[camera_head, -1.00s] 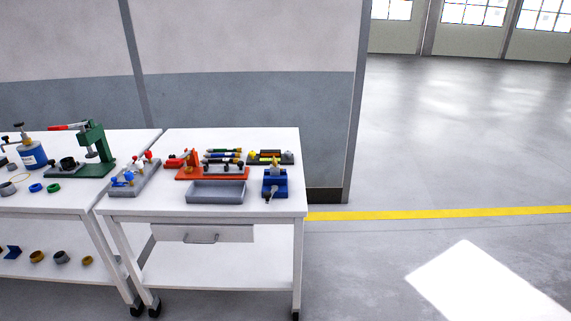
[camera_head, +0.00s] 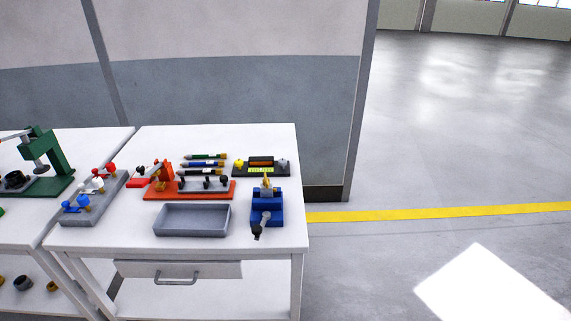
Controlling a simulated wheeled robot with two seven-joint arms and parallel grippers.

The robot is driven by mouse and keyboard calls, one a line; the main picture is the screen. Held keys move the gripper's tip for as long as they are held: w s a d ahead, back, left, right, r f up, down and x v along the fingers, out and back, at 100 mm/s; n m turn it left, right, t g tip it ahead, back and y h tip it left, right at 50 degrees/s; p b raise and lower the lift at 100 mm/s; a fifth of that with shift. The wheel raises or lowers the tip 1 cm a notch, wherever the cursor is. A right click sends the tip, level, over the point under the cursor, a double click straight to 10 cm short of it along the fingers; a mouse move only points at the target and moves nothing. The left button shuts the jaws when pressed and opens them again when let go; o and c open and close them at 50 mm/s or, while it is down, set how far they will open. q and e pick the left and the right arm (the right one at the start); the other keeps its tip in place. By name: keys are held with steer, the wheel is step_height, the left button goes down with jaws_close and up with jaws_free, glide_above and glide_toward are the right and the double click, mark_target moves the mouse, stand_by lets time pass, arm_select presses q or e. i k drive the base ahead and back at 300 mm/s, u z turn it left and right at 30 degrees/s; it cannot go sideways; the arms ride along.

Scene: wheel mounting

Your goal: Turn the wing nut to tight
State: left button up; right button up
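I cannot make out a wing nut for certain at this size. A grey block (camera_head: 108,190) on the left of the near table carries small red (camera_head: 106,170), white (camera_head: 97,183) and blue (camera_head: 77,205) knob-like parts. A blue vise-like device (camera_head: 267,208) sits at the table's right edge, with a yellow part (camera_head: 266,183) on top and a dark-ended handle (camera_head: 258,232) toward the front. A black base (camera_head: 279,172) with a yellow knob stands behind it. Neither of my grippers is in view.
The white table (camera_head: 130,242) also holds an orange fixture (camera_head: 160,193), a grey tray (camera_head: 192,220) and several pen-like tools (camera_head: 203,163). A green press (camera_head: 47,160) stands on the table to the left. Open floor (camera_head: 430,180) lies to the right.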

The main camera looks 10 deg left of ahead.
mark_target(266, 182)
steer(key=u, duration=0.55)
steer(key=i, duration=0.9)
steer(key=u, duration=0.75)
